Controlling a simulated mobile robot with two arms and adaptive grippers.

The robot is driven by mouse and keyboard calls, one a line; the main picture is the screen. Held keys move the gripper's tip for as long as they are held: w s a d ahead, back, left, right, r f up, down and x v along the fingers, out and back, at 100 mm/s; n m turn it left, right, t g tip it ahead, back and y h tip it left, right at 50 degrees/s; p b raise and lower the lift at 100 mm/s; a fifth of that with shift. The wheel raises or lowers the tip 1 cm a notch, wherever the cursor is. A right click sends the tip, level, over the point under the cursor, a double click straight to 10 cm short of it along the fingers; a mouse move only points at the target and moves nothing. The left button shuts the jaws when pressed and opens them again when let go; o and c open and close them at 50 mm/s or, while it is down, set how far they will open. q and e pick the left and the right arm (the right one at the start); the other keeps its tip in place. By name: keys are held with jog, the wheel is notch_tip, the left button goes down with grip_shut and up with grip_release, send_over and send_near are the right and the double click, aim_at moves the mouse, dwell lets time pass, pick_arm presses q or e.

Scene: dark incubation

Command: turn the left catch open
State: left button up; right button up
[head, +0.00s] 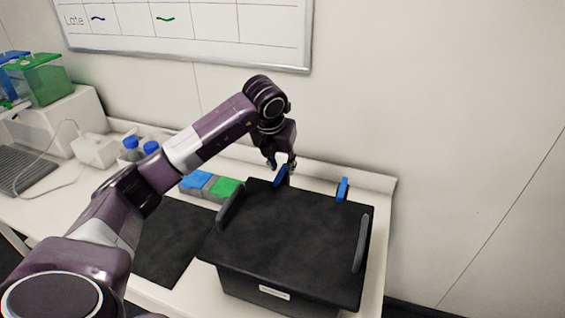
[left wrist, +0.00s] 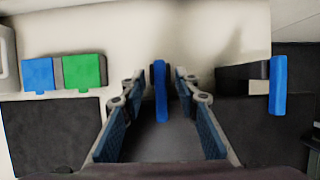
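The black box (head: 290,235) stands on the bench with its dark lid on. Two blue catches show at its back edge. The left catch (head: 281,176) is a blue bar, and it also shows in the left wrist view (left wrist: 161,92). My left gripper (head: 281,163) is at this catch, reaching down from above. In the left wrist view its fingers (left wrist: 160,80) are open, one on each side of the blue bar, with a small gap on both sides. The right catch (head: 342,189) stands upright, apart from the gripper; it also shows in the left wrist view (left wrist: 278,85). My right gripper is not in view.
Blue (head: 196,181) and green (head: 224,187) blocks sit left of the box, behind a dark mat (head: 172,243). Two dark handles (head: 230,205) (head: 361,243) rise at the lid's sides. Blue-capped bottles (head: 140,150) stand farther left. The wall is close behind.

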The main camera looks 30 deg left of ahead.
pick_arm(q)
jog(key=shift+w+f, duration=0.1)
jog(key=shift+f, duration=0.1)
grip_shut()
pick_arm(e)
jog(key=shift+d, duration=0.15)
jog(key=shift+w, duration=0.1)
